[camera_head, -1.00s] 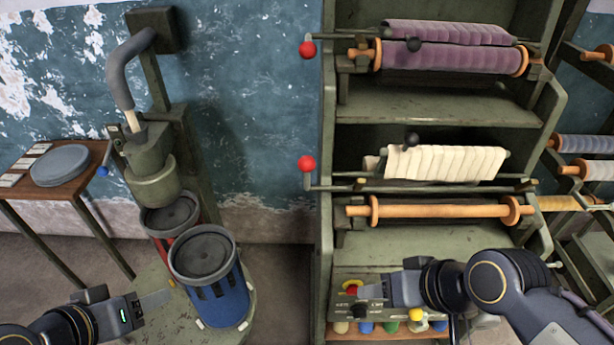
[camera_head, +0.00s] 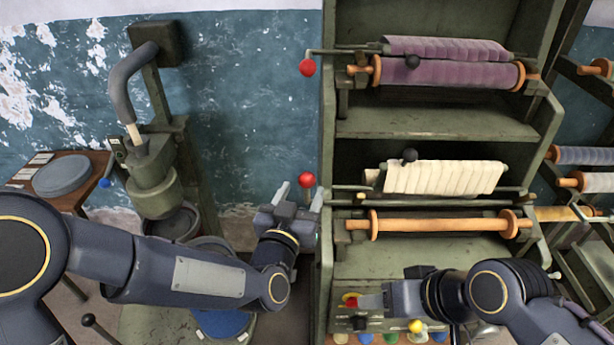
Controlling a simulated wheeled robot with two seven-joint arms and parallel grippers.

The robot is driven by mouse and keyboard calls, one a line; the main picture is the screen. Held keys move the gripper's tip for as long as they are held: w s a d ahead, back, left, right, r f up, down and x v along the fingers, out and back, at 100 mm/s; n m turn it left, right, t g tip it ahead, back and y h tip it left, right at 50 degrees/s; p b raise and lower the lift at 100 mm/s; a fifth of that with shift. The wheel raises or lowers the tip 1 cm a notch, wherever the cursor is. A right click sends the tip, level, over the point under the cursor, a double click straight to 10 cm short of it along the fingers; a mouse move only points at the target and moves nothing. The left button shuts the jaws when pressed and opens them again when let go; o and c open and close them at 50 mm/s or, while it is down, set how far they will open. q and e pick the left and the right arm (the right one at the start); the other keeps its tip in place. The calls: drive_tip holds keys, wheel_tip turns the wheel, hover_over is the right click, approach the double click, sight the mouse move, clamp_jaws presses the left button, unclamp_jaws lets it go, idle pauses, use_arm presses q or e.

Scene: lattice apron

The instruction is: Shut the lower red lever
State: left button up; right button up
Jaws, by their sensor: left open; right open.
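The lower red lever shows as a red ball knob (camera_head: 307,180) at the left side of the green machine frame, level with the cream cloth roll. Part of its arm is hidden behind my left gripper. My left gripper (camera_head: 299,190) is open, with its two fingers pointing up on either side of the lever just below the knob; I cannot tell whether they touch it. My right gripper (camera_head: 366,302) is open and empty near the control panel at the machine's lower front.
An upper red knob (camera_head: 307,68) sits higher on the same side. Cream cloth (camera_head: 445,177) and an empty wooden roller (camera_head: 440,225) lie to the right. A blue drum (camera_head: 222,322) stands below my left arm. The wall between the machines is clear.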

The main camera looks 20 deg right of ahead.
sight(304, 186)
use_arm(q)
drive_tip(key=p+x, duration=0.1)
drive_tip(key=x, duration=0.4)
clamp_jaws()
idle(0.3)
